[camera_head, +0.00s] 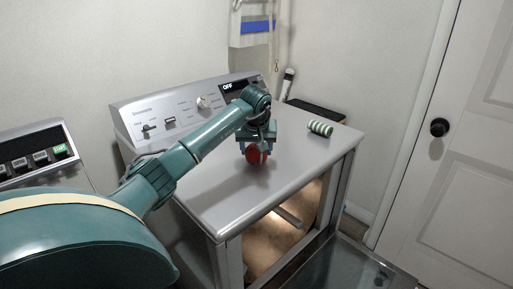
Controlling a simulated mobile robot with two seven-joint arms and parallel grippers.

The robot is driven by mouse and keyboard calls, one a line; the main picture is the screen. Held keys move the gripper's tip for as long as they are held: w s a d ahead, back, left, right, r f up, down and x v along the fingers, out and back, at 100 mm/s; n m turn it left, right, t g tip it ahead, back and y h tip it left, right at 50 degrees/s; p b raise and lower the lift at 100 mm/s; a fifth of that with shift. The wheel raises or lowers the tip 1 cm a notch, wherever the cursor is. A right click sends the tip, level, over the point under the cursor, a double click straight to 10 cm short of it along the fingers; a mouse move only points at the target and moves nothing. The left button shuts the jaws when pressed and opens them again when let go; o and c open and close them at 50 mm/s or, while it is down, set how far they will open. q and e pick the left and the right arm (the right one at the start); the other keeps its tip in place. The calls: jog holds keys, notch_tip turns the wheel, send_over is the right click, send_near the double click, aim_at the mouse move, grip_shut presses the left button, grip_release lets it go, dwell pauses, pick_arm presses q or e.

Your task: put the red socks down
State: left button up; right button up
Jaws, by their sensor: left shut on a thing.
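The red socks (256,156) show as a small red bundle at the jaws of my left gripper (257,147), above or on the machine's grey top. My left gripper points down and is shut on the red socks, partly hiding them. I cannot tell whether the socks touch the surface below. My right gripper is not in view.
The grey machine top (230,190) is mostly clear. A green and white striped roll (320,128) lies on its right rear part. A control panel (190,105) rises along the back edge. A glass-like panel (345,265) stands low in front; a white door (455,150) is at right.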

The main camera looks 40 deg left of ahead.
pick_arm(q)
jog(key=shift+f, duration=0.15)
jog(key=o, duration=1)
